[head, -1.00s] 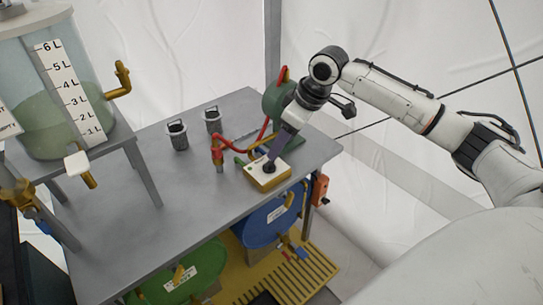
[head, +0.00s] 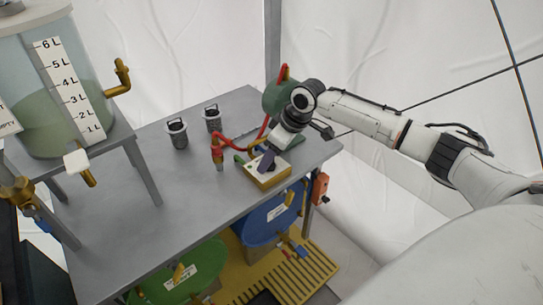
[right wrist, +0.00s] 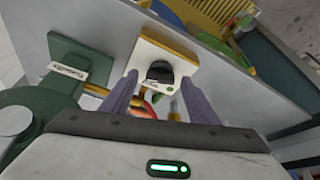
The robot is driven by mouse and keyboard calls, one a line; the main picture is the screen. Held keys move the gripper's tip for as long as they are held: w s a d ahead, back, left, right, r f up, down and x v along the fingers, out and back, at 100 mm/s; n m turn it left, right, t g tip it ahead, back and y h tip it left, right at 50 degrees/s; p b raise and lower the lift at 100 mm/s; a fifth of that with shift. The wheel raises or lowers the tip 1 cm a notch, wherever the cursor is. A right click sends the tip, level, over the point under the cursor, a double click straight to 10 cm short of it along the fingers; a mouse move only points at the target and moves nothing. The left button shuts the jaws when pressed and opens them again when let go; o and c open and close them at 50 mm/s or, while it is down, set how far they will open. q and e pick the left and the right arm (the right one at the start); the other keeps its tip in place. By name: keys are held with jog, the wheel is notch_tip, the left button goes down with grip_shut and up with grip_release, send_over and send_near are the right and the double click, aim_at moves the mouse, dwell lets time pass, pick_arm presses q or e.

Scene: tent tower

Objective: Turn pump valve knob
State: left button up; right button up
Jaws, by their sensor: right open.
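The black valve knob (right wrist: 160,73) sits on a white-topped yellow box in the right wrist view. In the head view the box (head: 262,180) is near the table's right end, and my fingers largely hide the knob. My right gripper (right wrist: 159,88) is open, its two purple-grey fingers on either side of the knob in the picture. I cannot tell whether they touch it. In the head view the right gripper (head: 268,160) is above the box, pointing down. My left gripper is not in view.
The green pump (head: 274,99) stands close behind the right hand. A red hose (head: 235,145) and brass fitting (head: 217,154) lie left of the box. A marked tank (head: 100,75) stands at left. The table's front middle is clear.

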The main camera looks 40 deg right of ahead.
jog(key=c, duration=1)
jog(key=m+p, duration=0.1)
jog(key=p, duration=0.1)
jog(key=shift+s+a+r+p, duration=0.1)
jog(key=shift+r+p, duration=0.1)
jog(key=shift+p, duration=0.1)
jog(key=shift+c, duration=0.2)
jog(key=shift+a+m+h+p, duration=0.1)
jog(key=shift+m+h+p, duration=0.5)
jog(key=shift+m, duration=0.3)
jog(key=shift+f+m, duration=0.15)
jog(key=shift+m, duration=0.35)
jog(key=m+h, duration=0.1)
jog(key=m, duration=0.1)
jog(key=shift+a+f+m, duration=0.1)
jog(key=shift+m, duration=0.2)
jog(key=m+h, duration=0.2)
jog(key=m, duration=0.3)
jog(key=shift+a, duration=0.1)
jog(key=shift+m, duration=0.3)
